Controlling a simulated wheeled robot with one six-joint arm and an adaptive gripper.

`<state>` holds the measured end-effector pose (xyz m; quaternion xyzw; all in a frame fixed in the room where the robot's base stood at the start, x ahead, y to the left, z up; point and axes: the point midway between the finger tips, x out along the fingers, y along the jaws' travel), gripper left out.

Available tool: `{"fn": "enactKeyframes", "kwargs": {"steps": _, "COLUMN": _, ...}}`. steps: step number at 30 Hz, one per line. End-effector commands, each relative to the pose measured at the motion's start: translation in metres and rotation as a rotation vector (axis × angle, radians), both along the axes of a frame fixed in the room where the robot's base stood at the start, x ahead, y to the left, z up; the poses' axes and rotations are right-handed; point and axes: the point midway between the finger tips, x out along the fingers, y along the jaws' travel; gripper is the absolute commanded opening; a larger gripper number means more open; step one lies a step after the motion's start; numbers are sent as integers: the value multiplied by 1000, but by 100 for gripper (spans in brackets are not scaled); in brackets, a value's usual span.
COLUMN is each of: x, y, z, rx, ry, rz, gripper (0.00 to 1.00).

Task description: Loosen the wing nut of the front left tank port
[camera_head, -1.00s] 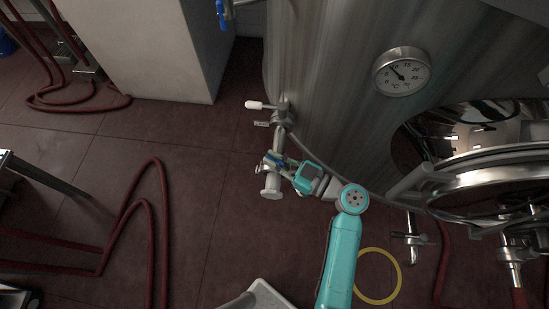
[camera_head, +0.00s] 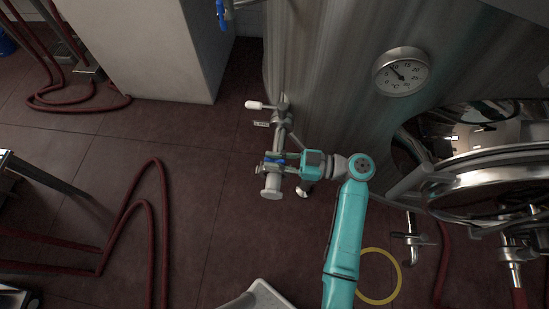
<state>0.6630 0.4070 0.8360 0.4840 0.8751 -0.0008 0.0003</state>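The front left tank port (camera_head: 284,108) is a metal fitting on the tank wall with a white-tipped lever. Its pipe runs down to a clamped end with a round metal cap (camera_head: 271,190). A small blue part (camera_head: 274,161) shows at the clamp just above the cap; I cannot tell whether it belongs to the wing nut or to my fingers. My gripper (camera_head: 281,165) reaches in from the right, with its fingertips at this clamp. The wing nut is too small and covered to make out clearly. Whether the fingers are closed on it cannot be seen.
The steel tank (camera_head: 330,70) with its dial thermometer (camera_head: 401,72) rises behind the port. An open round hatch (camera_head: 490,178) and another valve (camera_head: 411,238) are to the right. Red hoses (camera_head: 157,215) and a yellow ring (camera_head: 362,290) lie on the floor.

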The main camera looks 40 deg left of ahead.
Motion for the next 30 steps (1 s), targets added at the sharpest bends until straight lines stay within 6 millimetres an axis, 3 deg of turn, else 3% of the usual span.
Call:
{"fn": "enactKeyframes", "kwargs": {"steps": 13, "x": 5, "y": -5, "z": 1, "rx": 1, "ry": 0, "rz": -3, "gripper": 38}}
{"fn": "enactKeyframes", "kwargs": {"steps": 24, "x": 33, "y": -51, "z": 0, "rx": 0, "ry": 0, "rz": -4, "gripper": 38}}
{"fn": "enactKeyframes", "kwargs": {"steps": 30, "x": 40, "y": -63, "z": 0, "rx": 0, "ry": 0, "rz": -2, "gripper": 38}}
